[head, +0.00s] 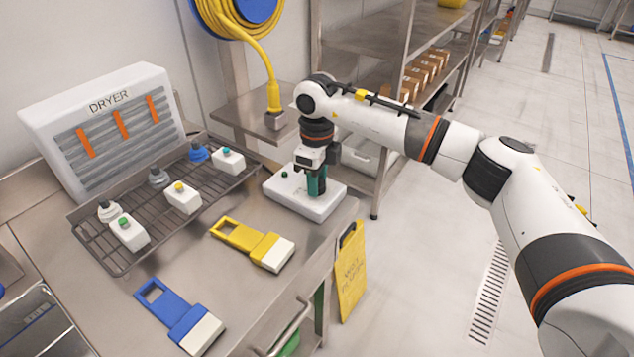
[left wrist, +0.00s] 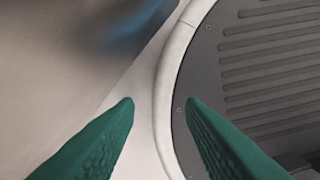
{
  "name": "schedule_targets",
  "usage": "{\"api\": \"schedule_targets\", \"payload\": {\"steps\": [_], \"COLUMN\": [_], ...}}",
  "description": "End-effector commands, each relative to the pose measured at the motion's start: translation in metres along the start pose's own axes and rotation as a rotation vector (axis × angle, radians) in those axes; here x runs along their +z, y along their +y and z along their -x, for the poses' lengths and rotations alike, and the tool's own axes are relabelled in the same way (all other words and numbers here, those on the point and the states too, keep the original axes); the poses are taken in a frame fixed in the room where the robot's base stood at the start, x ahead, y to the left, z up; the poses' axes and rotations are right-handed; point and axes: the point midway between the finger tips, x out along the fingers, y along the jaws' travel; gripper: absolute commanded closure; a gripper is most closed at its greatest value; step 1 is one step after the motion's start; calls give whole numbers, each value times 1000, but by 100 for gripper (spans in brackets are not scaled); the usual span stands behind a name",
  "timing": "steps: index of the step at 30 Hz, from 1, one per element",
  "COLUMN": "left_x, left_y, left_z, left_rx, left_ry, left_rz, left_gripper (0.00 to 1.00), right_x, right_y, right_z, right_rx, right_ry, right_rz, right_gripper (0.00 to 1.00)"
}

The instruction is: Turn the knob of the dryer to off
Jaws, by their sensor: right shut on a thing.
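The white dryer (head: 108,125), marked DRYER, stands at the back left of the steel bench. A flat white control box (head: 325,206) with a small green spot lies at the bench's right end. My right gripper (head: 316,192) points down onto the box from above. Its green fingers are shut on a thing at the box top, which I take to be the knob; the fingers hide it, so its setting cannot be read. My left gripper (left wrist: 160,104) shows only in the left wrist view, its green fingers apart with nothing gripped between them.
A wire rack (head: 160,222) with several small bottles and blocks stands before the dryer. A yellow tool (head: 236,234) and a blue tool (head: 172,303) lie on the bench. A yellow hose (head: 262,60) hangs behind. A ribbed grey disc (left wrist: 262,75) is near my left fingers.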

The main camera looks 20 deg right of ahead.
Motion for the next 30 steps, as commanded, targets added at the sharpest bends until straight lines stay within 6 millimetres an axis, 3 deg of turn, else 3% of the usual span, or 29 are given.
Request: {"api": "schedule_targets", "payload": {"steps": [22, 23, 24, 27, 30], "left_x": [-1, -1, -1, -1, -1], "left_y": [0, 0, 0, 0, 0], "left_z": [-5, -5, -5, -5, -5], "left_rx": [0, 0, 0, 0, 0], "left_ry": [0, 0, 0, 0, 0], "left_rz": [0, 0, 0, 0, 0], "left_gripper": [64, 64, 64, 64, 64], "right_x": [-1, -1, -1, -1, 0], "right_y": [1, 1, 1, 1, 1], "right_z": [2, 2, 2, 2, 1], "right_rx": [2, 2, 2, 2, 1], "right_ry": [5, 5, 5, 4, 3], "right_rz": [90, 90, 90, 90, 90], "right_gripper": [89, 65, 59, 45, 45]}}
